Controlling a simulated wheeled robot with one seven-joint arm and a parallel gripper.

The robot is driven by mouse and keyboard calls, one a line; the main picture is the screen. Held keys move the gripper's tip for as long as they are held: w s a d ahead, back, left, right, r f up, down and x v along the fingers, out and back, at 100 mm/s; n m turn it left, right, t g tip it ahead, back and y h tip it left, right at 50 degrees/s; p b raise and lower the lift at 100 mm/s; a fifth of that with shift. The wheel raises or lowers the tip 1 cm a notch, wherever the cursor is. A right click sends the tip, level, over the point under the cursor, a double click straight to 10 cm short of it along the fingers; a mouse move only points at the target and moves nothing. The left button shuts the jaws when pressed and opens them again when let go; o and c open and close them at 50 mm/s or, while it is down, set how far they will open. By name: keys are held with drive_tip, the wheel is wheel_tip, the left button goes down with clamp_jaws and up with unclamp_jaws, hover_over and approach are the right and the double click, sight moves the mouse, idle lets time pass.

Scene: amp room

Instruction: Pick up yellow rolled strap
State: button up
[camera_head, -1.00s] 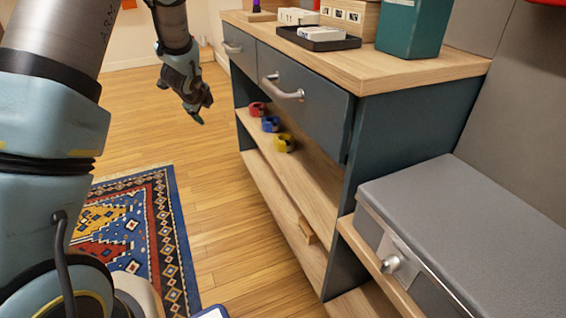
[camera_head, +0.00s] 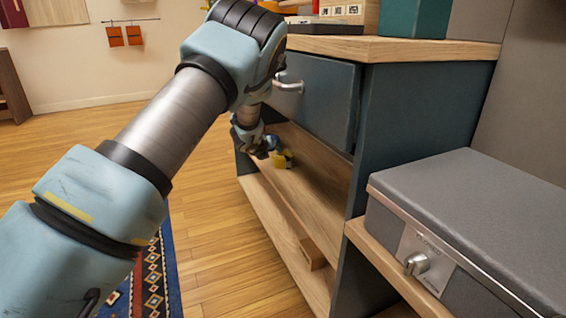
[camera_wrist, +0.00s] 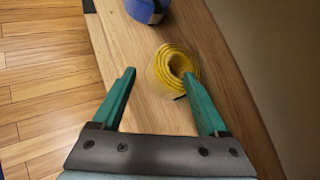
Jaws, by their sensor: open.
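The yellow rolled strap (camera_wrist: 168,75) lies on the wooden shelf in the wrist view, a coil with a hole at its middle. It also shows in the head view (camera_head: 283,160), partly behind my gripper. My gripper (camera_wrist: 160,82) is open, with its two green fingers apart and nothing held. The strap is just ahead of the fingertips, nearer the right finger. In the head view my gripper (camera_head: 264,150) reaches over the shelf, and its fingers are hard to make out.
A blue rolled strap (camera_wrist: 146,10) lies beyond the yellow one on the shelf (camera_head: 318,186). The drawer (camera_head: 325,98) with a handle hangs above the shelf. A wall rises along the right side of the shelf in the wrist view. A grey box (camera_head: 480,220) stands at right.

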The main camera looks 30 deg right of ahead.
sight(273, 156)
drive_tip(key=b+x, duration=0.1)
drive_tip(key=x, duration=0.4)
drive_tip(key=shift+f+b, duration=0.2)
drive_tip(key=shift+b, duration=0.2)
drive_tip(key=shift+s, duration=0.1)
clamp_jaws()
